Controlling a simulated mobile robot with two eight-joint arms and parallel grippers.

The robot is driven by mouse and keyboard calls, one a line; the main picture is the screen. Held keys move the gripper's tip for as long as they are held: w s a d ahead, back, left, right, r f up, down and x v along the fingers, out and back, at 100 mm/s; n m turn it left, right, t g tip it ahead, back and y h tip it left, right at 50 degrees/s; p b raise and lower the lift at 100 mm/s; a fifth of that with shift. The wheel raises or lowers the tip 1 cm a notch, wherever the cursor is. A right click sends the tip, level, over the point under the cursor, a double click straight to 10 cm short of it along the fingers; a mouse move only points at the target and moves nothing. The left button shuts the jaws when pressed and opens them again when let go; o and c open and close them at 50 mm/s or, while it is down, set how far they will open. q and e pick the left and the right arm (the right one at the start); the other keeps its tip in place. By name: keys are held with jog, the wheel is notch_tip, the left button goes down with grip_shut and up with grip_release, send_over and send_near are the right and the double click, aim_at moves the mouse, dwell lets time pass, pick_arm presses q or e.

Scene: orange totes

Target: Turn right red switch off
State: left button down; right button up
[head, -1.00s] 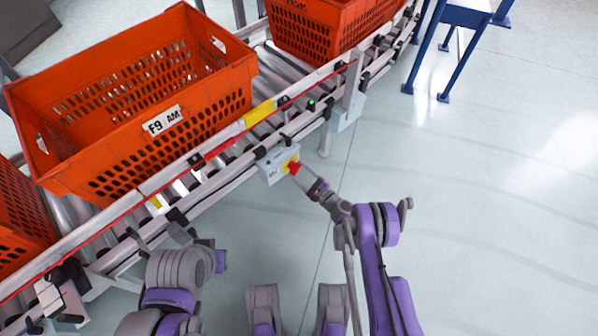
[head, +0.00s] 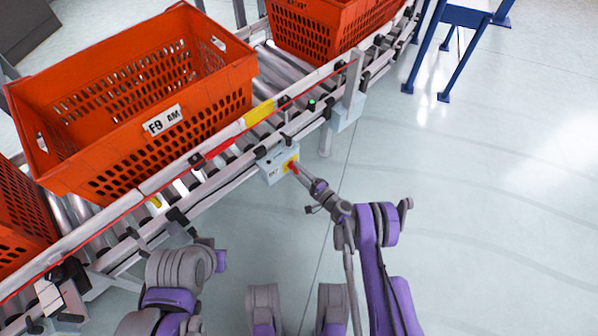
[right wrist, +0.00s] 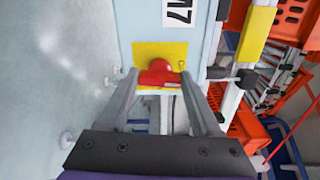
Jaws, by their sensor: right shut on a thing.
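The red rotary switch (head: 291,167) sits on a yellow plate on a small grey control box (head: 273,174) fixed to the conveyor's side. In the right wrist view the red switch (right wrist: 158,77) stands in front of its yellow plate (right wrist: 146,52), its bar lying across between the two fingers. My right gripper (head: 298,172) is shut on the switch; its fingers (right wrist: 160,82) flank the bar at both ends. My left arm is at the lower left in the head view, by the conveyor, and its gripper's fingertips cannot be made out.
A large orange tote (head: 92,166) marked F9 AM stands on the roller conveyor (head: 286,72). Another orange tote (head: 312,40) stands beyond it, and part of one (head: 20,212) is at the left edge. The floor to the right is clear, up to a blue stand (head: 456,52).

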jog(key=shift+n, duration=0.6)
jog(key=o, duration=1.4)
jog(key=p+v, duration=0.2)
jog(key=v, duration=0.9)
